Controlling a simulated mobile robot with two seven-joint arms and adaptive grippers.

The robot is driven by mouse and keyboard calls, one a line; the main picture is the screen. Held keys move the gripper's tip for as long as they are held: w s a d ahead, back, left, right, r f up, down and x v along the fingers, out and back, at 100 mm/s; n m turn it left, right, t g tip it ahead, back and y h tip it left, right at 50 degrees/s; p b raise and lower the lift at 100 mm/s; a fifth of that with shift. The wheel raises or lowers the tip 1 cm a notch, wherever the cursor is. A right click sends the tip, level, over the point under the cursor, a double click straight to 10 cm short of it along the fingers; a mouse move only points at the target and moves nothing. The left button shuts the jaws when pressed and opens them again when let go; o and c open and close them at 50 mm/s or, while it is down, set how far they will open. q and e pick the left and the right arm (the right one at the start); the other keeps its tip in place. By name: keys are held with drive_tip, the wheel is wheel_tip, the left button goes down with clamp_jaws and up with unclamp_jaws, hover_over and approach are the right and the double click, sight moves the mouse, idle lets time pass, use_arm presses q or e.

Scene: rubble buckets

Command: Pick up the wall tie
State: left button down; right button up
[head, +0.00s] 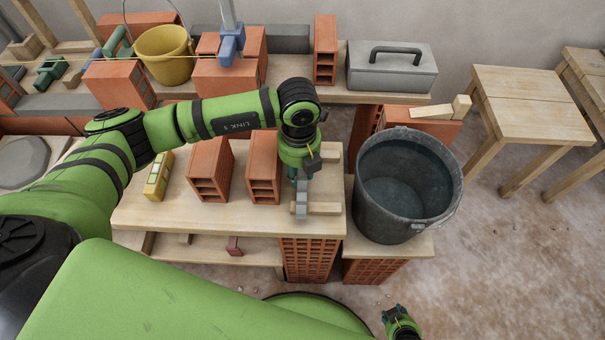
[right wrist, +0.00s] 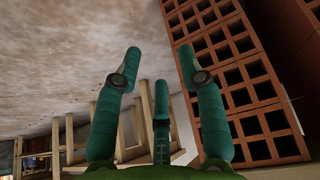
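A narrow grey piece (head: 301,203), which may be the wall tie, shows right under my left gripper (head: 300,178) at the front right of the low wooden table. A short wooden strip lies beside it. The left fingers point down and sit close to the grey piece. Seen from above, I cannot tell whether they are closed on it. My right gripper (head: 398,318) hangs low at the bottom of the head view. In the right wrist view its teal fingers (right wrist: 160,85) are spread with nothing between them.
Two hollow bricks (head: 210,170) and a yellow level (head: 157,177) stand on the low table (head: 150,215). A large grey bucket (head: 405,180) stands close on its right. A grey toolbox (head: 392,70) and a yellow bucket (head: 165,55) are behind. Hollow bricks (right wrist: 240,75) rise beside my right fingers.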

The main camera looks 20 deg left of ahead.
sight(303, 178)
drive_tip(key=shift+s+f, duration=0.1)
drive_tip(key=shift+s, duration=0.25)
use_arm(q)
drive_tip(key=shift+r, duration=0.55)
drive_tip(key=r, duration=0.2)
drive_tip(key=d+r, duration=0.1)
drive_tip(key=shift+s+r, duration=0.3)
drive_tip(key=shift+s, duration=0.05)
drive_tip(key=s+d+r, duration=0.6)
drive_tip(key=d, duration=0.2)
drive_tip(key=shift+s+r, duration=0.15)
drive_tip(key=shift+s, duration=0.25)
use_arm(e)
drive_tip(key=shift+s+d, duration=0.1)
drive_tip(key=shift+s, duration=0.35)
